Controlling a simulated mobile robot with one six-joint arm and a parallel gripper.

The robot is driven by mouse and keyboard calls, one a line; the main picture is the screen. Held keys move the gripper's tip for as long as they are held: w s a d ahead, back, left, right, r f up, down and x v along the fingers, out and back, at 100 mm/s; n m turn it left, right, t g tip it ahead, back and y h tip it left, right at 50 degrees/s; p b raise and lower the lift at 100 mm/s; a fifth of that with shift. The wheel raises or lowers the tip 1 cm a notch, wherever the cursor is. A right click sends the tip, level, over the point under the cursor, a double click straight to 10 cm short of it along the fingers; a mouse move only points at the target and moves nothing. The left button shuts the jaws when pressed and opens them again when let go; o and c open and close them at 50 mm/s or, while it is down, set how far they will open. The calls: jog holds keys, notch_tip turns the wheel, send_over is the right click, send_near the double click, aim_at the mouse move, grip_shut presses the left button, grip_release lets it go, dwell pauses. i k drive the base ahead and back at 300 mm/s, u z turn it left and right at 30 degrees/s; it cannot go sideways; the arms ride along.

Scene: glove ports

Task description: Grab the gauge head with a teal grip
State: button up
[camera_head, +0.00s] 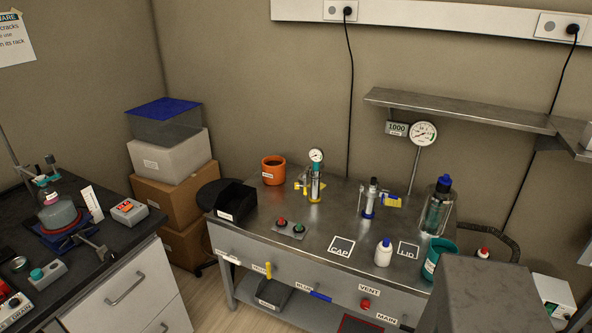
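A small gauge head (316,156) with a round white dial stands upright on the steel bench (330,215), left of its middle. A teal part, seemingly its grip (316,168), shows just below the dial. Below that is a slim clear and yellow cylinder with a yellow foot; I cannot tell whether the head is fixed to it. My gripper is not in any view, so its state and its distance from the gauge head are not shown.
An orange pot (273,171) and black bin (236,201) stand left of the gauge. A blue-footed cylinder (370,198), white bottle (383,253), blue-capped bottle (438,208) and teal cup (438,259) stand right. A larger dial (423,134) is under the shelf (460,108).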

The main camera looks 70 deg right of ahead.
aim_at(316, 154)
jog(key=u, duration=0.6)
jog(key=k, duration=1.2)
jog(key=z, duration=1.2)
jog(key=i, duration=0.4)
jog(key=u, duration=0.25)
